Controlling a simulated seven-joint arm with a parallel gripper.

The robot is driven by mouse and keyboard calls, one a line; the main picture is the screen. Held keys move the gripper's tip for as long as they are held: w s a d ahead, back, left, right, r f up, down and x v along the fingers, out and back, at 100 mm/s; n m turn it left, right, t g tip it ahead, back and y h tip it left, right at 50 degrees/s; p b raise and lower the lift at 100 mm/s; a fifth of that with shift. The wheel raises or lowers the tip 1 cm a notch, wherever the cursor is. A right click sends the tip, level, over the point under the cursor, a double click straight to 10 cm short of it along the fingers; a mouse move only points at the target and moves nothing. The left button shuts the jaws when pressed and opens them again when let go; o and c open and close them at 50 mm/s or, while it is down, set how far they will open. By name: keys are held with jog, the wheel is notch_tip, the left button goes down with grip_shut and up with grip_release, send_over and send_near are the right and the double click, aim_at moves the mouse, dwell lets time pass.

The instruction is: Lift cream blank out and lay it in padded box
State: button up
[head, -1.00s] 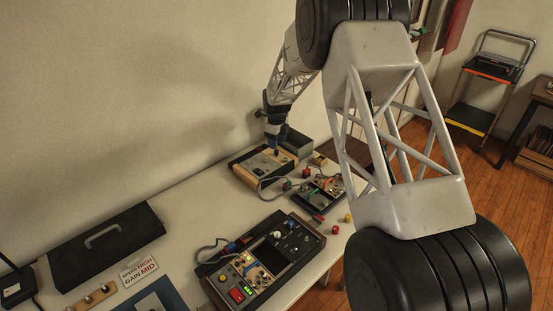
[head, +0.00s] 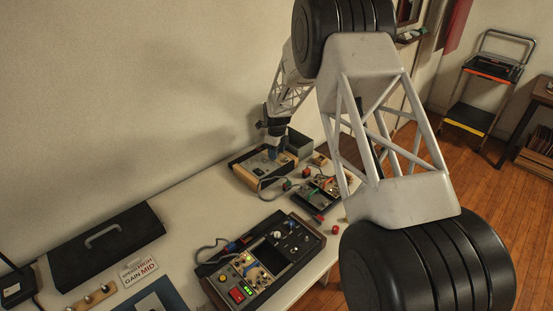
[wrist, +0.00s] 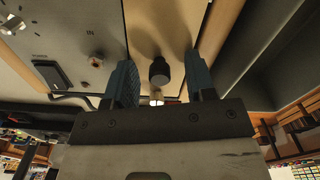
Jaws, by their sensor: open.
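The cream blank (wrist: 165,18) is a flat pale panel with a black knob (wrist: 159,73) standing on it, seated in the wood-sided case (head: 246,177). My gripper (wrist: 160,82) is open over it, with one blue-grey finger on each side of the knob. Gaps show between the knob and both fingers, so nothing is held. In the head view my gripper (head: 273,153) is low over the case, and the blank is too small to make out there. The padded box is probably the dark grey open box (head: 300,143) just behind and right of the case; its inside is mostly hidden.
Beside the blank, a metal panel (wrist: 75,30) carries a black switch and a jack marked IN. A smaller dark device (head: 318,193) with cables and small coloured blocks lies close in front. A larger control console (head: 262,255) is nearer. Bare tabletop (head: 185,205) lies to the left.

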jog(key=shift+c, duration=0.4)
grip_shut()
